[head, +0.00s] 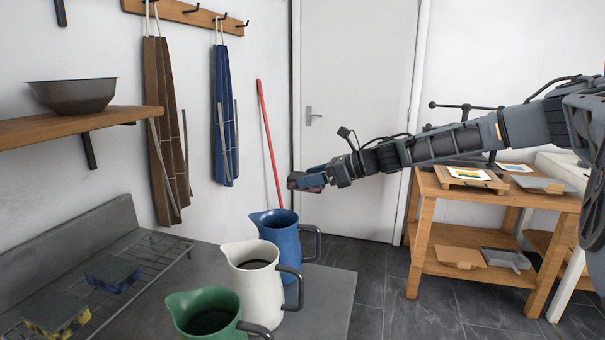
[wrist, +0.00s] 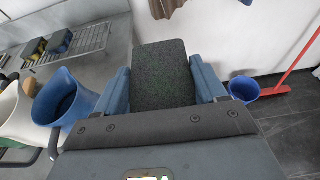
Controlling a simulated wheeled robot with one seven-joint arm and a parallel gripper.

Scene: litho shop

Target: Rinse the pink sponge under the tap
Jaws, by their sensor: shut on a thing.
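My gripper (head: 308,179) is shut on a sponge (head: 296,184) and holds it in the air above and beyond the blue jug. Its side looks dark pinkish in the head view, mostly covered by the fingers. In the wrist view the sponge (wrist: 163,75) shows only its dark green-black scouring face, between the two blue fingers (wrist: 160,88). A blue sponge (head: 113,272) and a yellow sponge (head: 57,315), both dark-topped, lie on the wire rack (head: 155,260). I see no tap in either view.
Blue (head: 280,238), white (head: 250,275) and green (head: 205,310) jugs stand along the counter's (head: 325,300) right part. Aprons (head: 165,130) hang behind. A blue bucket (wrist: 244,90) and a red-handled broom (wrist: 290,70) are by the wall. A wooden table (head: 490,193) stands right.

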